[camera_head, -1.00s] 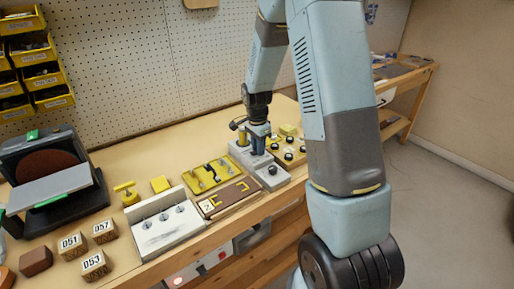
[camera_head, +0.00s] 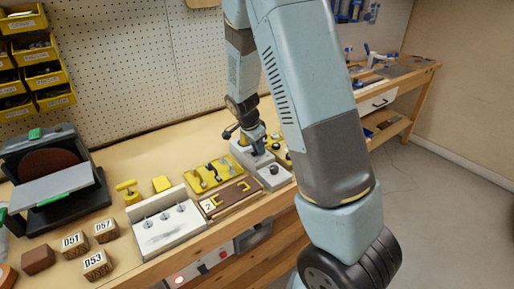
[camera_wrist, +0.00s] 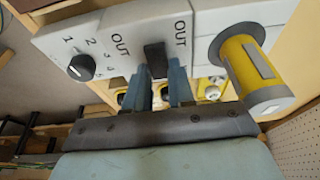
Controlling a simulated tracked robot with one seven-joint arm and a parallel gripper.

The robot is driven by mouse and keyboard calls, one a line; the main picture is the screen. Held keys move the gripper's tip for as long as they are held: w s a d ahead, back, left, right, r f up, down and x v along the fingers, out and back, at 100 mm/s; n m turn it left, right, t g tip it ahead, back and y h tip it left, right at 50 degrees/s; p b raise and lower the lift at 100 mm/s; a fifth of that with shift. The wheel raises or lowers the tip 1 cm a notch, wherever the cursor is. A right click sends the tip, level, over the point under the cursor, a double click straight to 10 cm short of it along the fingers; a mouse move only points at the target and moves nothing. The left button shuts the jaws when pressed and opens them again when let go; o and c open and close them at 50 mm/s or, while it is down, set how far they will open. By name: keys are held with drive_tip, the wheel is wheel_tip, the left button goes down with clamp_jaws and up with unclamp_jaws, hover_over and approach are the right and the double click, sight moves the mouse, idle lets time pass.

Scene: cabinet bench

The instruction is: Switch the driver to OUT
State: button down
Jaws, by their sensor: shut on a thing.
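The driver is a pale grey unit on the bench (camera_head: 266,182). In the wrist view its white face (camera_wrist: 140,14) carries two OUT labels, one on each side of a black switch (camera_wrist: 155,55). A black numbered dial (camera_wrist: 80,67) sits to the left, and a yellow cylinder with a grey band (camera_wrist: 252,66) sticks out to the right. My gripper (camera_wrist: 160,72) is shut on the black switch, one blue-grey finger on each side. In the head view my gripper (camera_head: 254,143) is over the back of the unit; the arm partly hides the area.
A yellow tray (camera_head: 204,186) and a brown board (camera_head: 234,200) lie left of the driver, then a white panel with several toggles (camera_head: 168,229). Numbered wooden blocks (camera_head: 97,264) and a sander (camera_head: 50,180) stand further left. Pegboard rises behind.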

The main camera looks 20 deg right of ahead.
drive_tip(key=shift+s+a+f+h, duration=0.15)
drive_tip(key=shift+s+h, duration=0.1)
drive_tip(key=shift+h, duration=0.35)
drive_tip(key=c, duration=1.2)
unclamp_jaws()
drive_tip(key=shift+o, duration=1.2)
drive_tip(key=shift+w, duration=0.1)
drive_tip(key=v, duration=1.4)
drive_tip(key=shift+s, duration=0.2)
